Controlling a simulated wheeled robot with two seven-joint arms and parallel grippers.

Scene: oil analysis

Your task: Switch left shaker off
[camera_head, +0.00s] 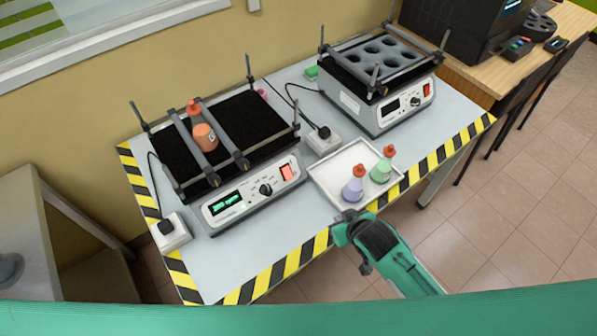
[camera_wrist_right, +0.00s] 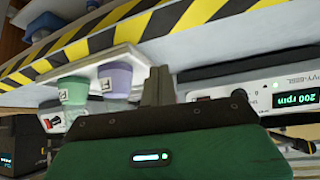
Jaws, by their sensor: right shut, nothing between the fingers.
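The left shaker (camera_head: 246,198) stands on the table with a black platform on top. Its front panel has a lit green display, a black knob (camera_head: 266,189) and a red switch (camera_head: 287,171). An orange flask (camera_head: 204,137) sits between the bars on its platform. In the right wrist view a shaker's front panel (camera_wrist_right: 262,98) shows at the right, with a display reading 200 rpm. My right gripper (camera_head: 348,216) is shut and empty at the table's front edge, in front of the white tray and right of the left shaker. My left gripper is not in view.
A white tray (camera_head: 325,186) holds a purple flask (camera_head: 354,186) and a green flask (camera_head: 382,168). The right shaker (camera_head: 380,110) stands behind it. Power sockets (camera_head: 171,232) (camera_head: 324,140) with cables flank the left shaker.

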